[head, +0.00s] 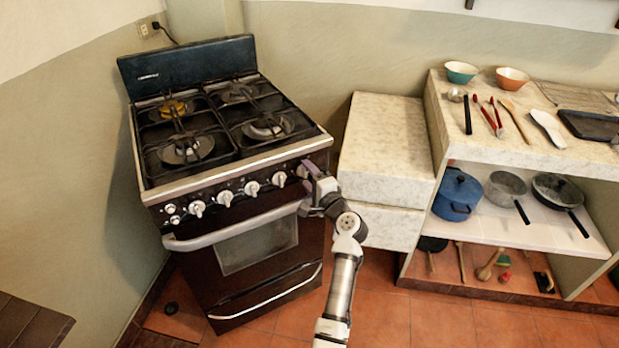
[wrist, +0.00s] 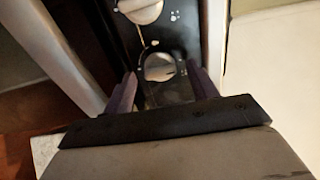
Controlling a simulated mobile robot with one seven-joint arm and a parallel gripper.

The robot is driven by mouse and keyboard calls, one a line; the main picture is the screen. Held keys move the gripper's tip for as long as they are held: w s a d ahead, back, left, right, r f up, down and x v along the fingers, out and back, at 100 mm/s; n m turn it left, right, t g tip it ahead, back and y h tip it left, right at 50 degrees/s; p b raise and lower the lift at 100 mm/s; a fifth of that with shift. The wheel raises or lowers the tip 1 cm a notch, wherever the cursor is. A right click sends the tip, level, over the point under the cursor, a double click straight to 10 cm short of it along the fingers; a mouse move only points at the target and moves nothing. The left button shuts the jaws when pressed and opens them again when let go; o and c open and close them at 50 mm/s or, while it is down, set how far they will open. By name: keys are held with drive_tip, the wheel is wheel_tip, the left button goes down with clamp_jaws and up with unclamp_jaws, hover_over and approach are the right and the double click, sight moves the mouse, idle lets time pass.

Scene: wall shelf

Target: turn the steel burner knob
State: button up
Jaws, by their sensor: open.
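The stove (head: 225,265) has a row of pale steel-coloured burner knobs along its front panel. The rightmost knob (head: 302,171) is at the right end of that row, partly hidden by my gripper (head: 308,178). In the wrist view this round knob (wrist: 159,67) shows between and just beyond the two purple fingers of my gripper (wrist: 162,84). The fingers are apart, one on each side of the knob, with gaps visible. I cannot tell whether the fingertips reach its depth. A neighbouring knob (wrist: 140,10) shows above it in the wrist view.
The oven handle (head: 235,232) runs across the stove front below the knobs. A stone-topped block (head: 387,150) stands close to the right of the stove. A shelf unit (head: 440,125) with bowls, utensils and pots is further right. Open tiled floor (head: 400,320) lies in front.

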drive_tip(key=b+v, duration=0.3)
drive_tip(key=v, duration=1.1)
drive_tip(key=shift+a, duration=0.1)
